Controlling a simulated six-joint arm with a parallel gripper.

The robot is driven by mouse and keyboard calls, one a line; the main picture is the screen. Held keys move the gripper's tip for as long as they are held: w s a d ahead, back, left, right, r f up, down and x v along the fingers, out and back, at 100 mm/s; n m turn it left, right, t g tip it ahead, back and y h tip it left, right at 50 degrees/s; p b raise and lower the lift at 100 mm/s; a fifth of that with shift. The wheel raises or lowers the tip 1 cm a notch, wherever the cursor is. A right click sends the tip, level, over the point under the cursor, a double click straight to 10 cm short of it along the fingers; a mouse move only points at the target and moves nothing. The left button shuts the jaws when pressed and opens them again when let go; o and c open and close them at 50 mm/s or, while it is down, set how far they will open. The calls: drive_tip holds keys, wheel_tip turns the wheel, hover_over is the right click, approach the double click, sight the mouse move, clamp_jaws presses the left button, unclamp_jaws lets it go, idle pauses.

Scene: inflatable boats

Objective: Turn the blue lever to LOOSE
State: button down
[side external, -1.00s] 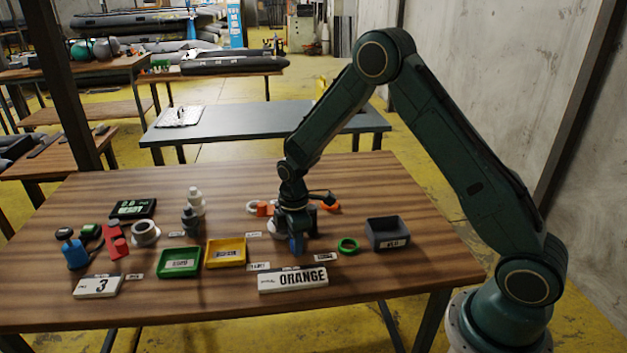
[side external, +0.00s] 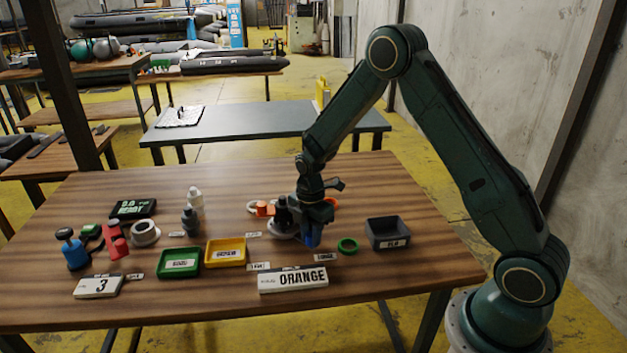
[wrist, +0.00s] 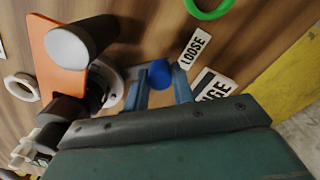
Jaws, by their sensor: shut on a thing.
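The blue lever (side external: 311,240) stands out from a dark fitting on a pale round base (side external: 279,231), right of the table's middle. My gripper (side external: 313,227) is shut on the lever from above. In the wrist view, the lever's round blue end (wrist: 159,74) shows between my two fingers (wrist: 160,88). The LOOSE label (wrist: 195,48) lies beside the lever's end in that view. In the side view a small label (side external: 325,257), too small to read, lies just in front of the lever. My fingers partly hide the lever.
The ORANGE sign (side external: 293,280) and another small label (side external: 258,267) lie in front. A green ring (side external: 348,246) and grey bin (side external: 388,232) are to the right. Yellow (side external: 226,252) and green trays (side external: 179,262) are left. An orange plate with a grey cylinder (wrist: 62,50) is close to my gripper.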

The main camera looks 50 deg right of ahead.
drive_tip(key=shift+d, duration=0.2)
idle(0.4)
drive_tip(key=c, duration=1.2)
unclamp_jaws()
drive_tip(key=shift+o, duration=0.2)
drive_tip(key=shift+r, duration=0.15)
wheel_tip(320, 180, up, 14)
drive_tip(key=shift+f, duration=0.2)
drive_tip(key=shift+r, duration=0.1)
drive_tip(key=s+a+r+m+t, duration=0.2)
drive_tip(key=s+r+m, duration=0.2)
drive_tip(key=s+r, duration=0.25)
drive_tip(key=s+a+r+m+t, duration=0.1)
drive_tip(key=s+a+r+m, duration=0.25)
drive_tip(key=s+r, duration=0.3)
drive_tip(key=s+r+m+t, duration=0.1)
drive_tip(key=s+m, duration=0.3)
drive_tip(key=s, duration=0.3)
drive_tip(key=s+a+m+t, duration=0.1)
drive_tip(key=s+m, duration=0.4)
drive_tip(key=s, duration=0.1)
drive_tip(key=shift+s+a+r+t, duration=0.25)
drive_tip(key=shift+s+r+t, duration=0.05)
drive_tip(key=shift+s+r, duration=0.05)
